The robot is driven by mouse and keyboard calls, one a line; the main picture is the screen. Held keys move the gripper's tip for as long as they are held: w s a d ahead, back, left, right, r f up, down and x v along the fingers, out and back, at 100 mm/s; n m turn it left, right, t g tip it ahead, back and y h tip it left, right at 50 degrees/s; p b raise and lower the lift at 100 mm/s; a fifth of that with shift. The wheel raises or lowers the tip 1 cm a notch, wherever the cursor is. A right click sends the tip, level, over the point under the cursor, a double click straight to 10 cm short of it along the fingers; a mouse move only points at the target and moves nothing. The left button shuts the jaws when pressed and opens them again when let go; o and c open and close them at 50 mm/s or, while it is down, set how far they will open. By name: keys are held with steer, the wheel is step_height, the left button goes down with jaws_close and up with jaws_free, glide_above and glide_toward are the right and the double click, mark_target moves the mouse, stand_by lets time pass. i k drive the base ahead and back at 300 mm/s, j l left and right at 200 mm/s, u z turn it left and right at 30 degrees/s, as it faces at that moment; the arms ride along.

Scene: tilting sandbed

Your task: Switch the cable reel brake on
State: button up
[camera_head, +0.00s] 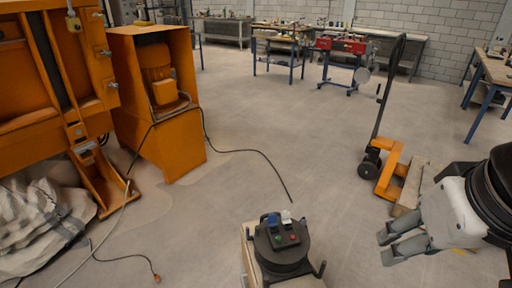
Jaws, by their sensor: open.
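The cable reel (281,246) is a black drum with a dark frame, standing low in the middle of the head view on a light wooden surface (250,262). Its top panel has a blue part (272,218), a whitish part (286,216), and small red and green spots. I cannot tell which part is the brake or how it is set. My gripper (384,248) is at the lower right, to the right of the reel and clear of it. Its two grey fingers point left, apart and empty.
An orange pallet jack (388,172) stands at the right beside a wooden pallet (409,188). An orange machine (160,105) fills the left, with a crumpled pale sheet (40,225) below it. Black cables (262,158) lie on the floor. Workbenches (490,70) line the back. The middle floor is open.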

mark_target(248, 233)
steer(key=u, duration=0.5)
steer(key=i+j+z, duration=0.2)
steer(key=j, duration=0.35)
steer(key=i+j+z, duration=0.3)
steer(key=i+j, duration=0.15)
steer(key=j, duration=0.2)
steer(key=i+j+z, duration=0.15)
steer(key=j, duration=0.2)
steer(key=i+j+z, duration=0.15)
steer(key=j, duration=0.25)
steer(key=i+j+z, duration=0.15)
steer(key=j, duration=0.25)
steer(key=i, duration=0.1)
